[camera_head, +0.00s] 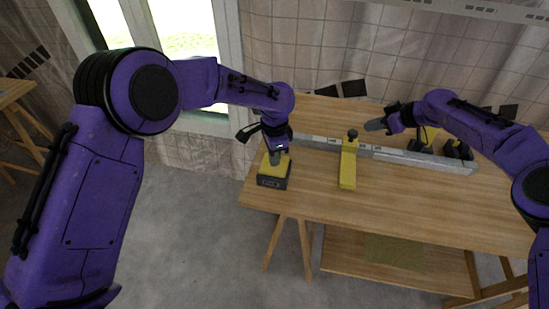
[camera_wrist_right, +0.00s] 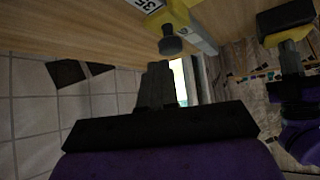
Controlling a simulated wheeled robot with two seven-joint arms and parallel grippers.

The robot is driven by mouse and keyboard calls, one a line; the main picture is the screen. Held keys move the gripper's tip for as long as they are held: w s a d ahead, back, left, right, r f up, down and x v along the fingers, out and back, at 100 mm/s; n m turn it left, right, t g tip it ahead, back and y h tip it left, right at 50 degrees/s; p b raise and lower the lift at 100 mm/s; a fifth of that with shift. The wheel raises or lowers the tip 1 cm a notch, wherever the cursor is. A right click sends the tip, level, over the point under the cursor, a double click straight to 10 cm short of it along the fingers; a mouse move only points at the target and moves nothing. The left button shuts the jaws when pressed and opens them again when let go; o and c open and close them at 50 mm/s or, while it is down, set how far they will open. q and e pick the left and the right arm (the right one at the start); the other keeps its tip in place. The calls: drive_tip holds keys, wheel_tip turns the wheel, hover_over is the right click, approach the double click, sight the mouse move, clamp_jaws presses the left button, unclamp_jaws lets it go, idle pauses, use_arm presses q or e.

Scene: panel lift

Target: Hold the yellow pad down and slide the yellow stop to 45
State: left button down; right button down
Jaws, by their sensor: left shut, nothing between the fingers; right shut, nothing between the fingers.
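The yellow pad (camera_head: 272,171) sits on a dark block near the table's left edge. My left gripper (camera_head: 275,160) is shut, pointing down with its tips at the pad's top, apparently touching. The yellow stop (camera_head: 348,168) lies across the grey rail, right of the pad, with a black knob (camera_head: 352,134) at its far end. My right gripper (camera_head: 375,125) is shut and empty, right of the knob and apart from it. In the right wrist view, its fingertips (camera_wrist_right: 158,72) point toward the stop (camera_wrist_right: 178,16) and its knob (camera_wrist_right: 171,44). A label beside the stop reads 35.
The grey rail (camera_head: 425,159) runs across the wooden table (camera_head: 420,205). Dark and yellow items (camera_head: 458,149) stand behind the rail at right, partly hidden by my right arm. The table front is clear. A window (camera_head: 185,50) stands behind at left.

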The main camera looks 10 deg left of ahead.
sight(346, 142)
use_arm(q)
drive_tip(key=shift+f, duration=0.25)
drive_tip(key=shift+s, duration=0.1)
use_arm(e)
drive_tip(key=shift+f, duration=2.5)
drive_tip(key=shift+a, duration=0.3)
use_arm(q)
drive_tip(key=shift+f, duration=0.1)
use_arm(e)
drive_tip(key=shift+a, duration=4.8)
drive_tip(key=shift+d, duration=0.1)
drive_tip(key=shift+d, duration=1.75)
use_arm(q)
drive_tip(key=shift+s, duration=0.1)
use_arm(e)
wheel_tip(346, 142, up, 8)
